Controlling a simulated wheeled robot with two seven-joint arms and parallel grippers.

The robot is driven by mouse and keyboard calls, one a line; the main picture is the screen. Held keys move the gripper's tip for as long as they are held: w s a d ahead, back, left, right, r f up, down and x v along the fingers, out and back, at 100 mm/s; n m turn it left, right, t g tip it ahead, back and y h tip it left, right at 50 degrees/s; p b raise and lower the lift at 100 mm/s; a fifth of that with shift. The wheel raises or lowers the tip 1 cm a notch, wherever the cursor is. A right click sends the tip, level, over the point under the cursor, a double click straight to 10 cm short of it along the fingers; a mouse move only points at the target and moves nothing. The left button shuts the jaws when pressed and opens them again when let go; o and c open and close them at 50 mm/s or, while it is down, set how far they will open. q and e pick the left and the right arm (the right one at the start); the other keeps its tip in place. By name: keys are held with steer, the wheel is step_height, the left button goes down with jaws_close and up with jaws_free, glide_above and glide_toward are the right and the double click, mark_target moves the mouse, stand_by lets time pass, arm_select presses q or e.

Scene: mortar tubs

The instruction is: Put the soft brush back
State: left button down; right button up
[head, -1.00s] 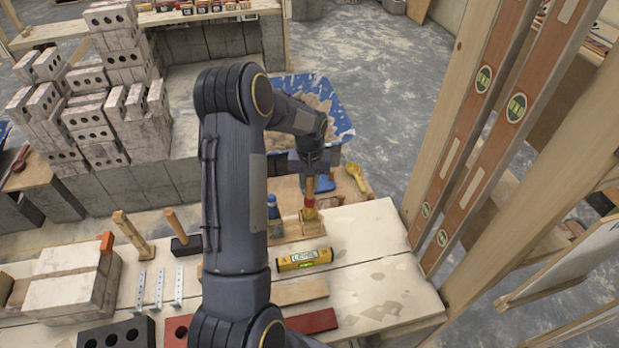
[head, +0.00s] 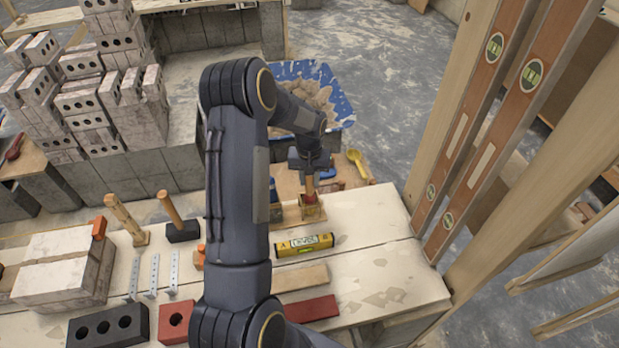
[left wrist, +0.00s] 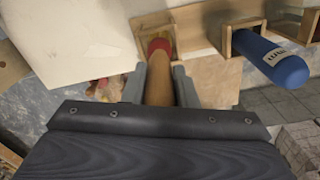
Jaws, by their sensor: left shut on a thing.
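The soft brush has a wooden handle (head: 310,187) and a red collar (left wrist: 160,46). My left gripper (head: 309,166) points down and is shut on the handle, with one finger on each side in the left wrist view (left wrist: 159,84). The brush is upright, its lower end in a small wooden compartment (head: 313,213) of the holder at the table's far edge. In the left wrist view the red collar is at the mouth of this compartment (left wrist: 183,27). My right gripper is in neither view.
A blue-handled tool (left wrist: 268,57) stands in the neighbouring compartment. A yellow spirit level (head: 304,245) lies just in front of the holder. A blue tub of mortar (head: 341,98) is beyond it. Tall levels (head: 462,135) lean on the right.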

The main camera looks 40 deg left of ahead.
arm_select(q)
steer(key=shift+f+b, duration=0.4)
steer(key=shift+f, duration=0.05)
stand_by(0.5)
steer(key=c, duration=1.1)
jaws_free()
step_height(320, 180, up, 7)
steer(key=shift+r+b, duration=0.15)
steer(key=shift+b, duration=0.2)
steer(key=shift+s+d+r, duration=0.1)
steer(key=shift+r, duration=0.4)
steer(key=s+d+r+m+t+h, duration=0.3)
steer(key=s+d+r+t, duration=0.1)
steer(key=s+d+r, duration=1.2)
steer(key=s+d+f, duration=0.1)
steer(key=s, duration=0.2)
steer(key=s+d+f+m+t, duration=0.1)
steer(key=s, duration=0.2)
steer(key=s+d+f+m, duration=0.1)
steer(key=s+d, duration=0.1)
steer(key=s, duration=0.1)
steer(key=shift+d+f+t+h, duration=0.1)
steer(key=shift+f+t+h, duration=0.2)
steer(key=shift+h, duration=0.1)
